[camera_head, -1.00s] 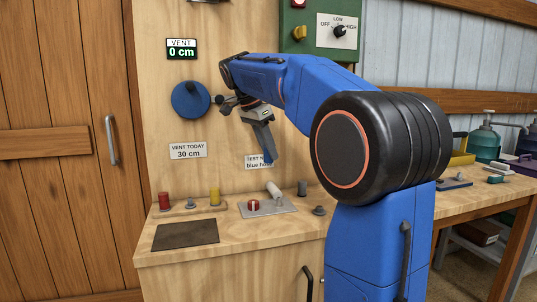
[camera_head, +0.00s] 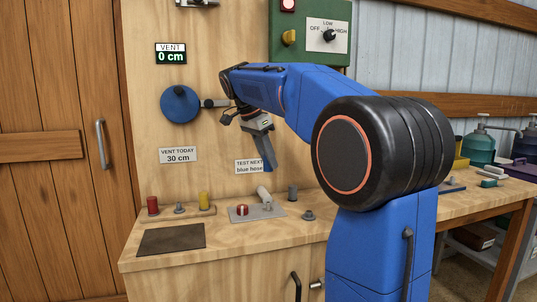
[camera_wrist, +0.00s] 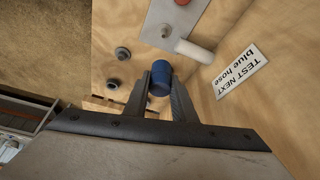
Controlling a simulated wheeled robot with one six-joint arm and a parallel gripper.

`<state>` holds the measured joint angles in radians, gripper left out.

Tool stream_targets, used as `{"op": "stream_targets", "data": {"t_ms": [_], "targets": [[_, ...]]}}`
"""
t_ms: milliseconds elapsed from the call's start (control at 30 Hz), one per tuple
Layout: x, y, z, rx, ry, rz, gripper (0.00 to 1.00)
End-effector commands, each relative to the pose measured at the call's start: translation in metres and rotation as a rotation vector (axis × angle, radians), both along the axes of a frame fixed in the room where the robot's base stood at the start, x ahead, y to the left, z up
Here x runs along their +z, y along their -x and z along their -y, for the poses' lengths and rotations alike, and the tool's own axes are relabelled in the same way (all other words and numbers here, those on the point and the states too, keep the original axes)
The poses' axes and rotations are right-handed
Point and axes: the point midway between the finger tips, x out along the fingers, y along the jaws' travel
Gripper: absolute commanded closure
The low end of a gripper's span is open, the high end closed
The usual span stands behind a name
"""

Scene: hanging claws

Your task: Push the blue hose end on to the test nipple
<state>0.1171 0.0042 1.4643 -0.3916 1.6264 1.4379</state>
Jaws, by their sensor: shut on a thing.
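A blue hose end (camera_wrist: 159,78) is held between the two fingers of my gripper (camera_wrist: 161,92) in the wrist view. In the head view my gripper (camera_head: 271,166) points down in front of the panel, above the bench, with blue showing at its tips. A grey plate (camera_head: 240,217) on the bench carries a red-and-white round part (camera_head: 242,210), a small metal fitting (camera_head: 267,206) and a pale cylinder (camera_head: 264,193). In the wrist view the pale cylinder (camera_wrist: 193,50) lies just beyond the hose end, apart from it in the picture. I cannot tell which fitting is the test nipple.
A "TEST NEXT blue hose" label (camera_head: 249,166) is on the panel behind the gripper. Red (camera_head: 153,205) and yellow (camera_head: 204,202) cylinders stand to the left on the bench. A dark mat (camera_head: 171,239) lies at the front left. The vent display (camera_head: 171,54) reads 0 cm.

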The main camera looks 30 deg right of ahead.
Motion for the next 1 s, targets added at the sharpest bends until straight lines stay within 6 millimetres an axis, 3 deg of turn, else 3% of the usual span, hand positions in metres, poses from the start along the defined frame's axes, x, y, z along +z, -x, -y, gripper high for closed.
{"op": "stream_targets", "data": {"t_ms": [1000], "targets": [[-0.081,0.0,0.0,0.0,0.0,0.0,1.0]]}}
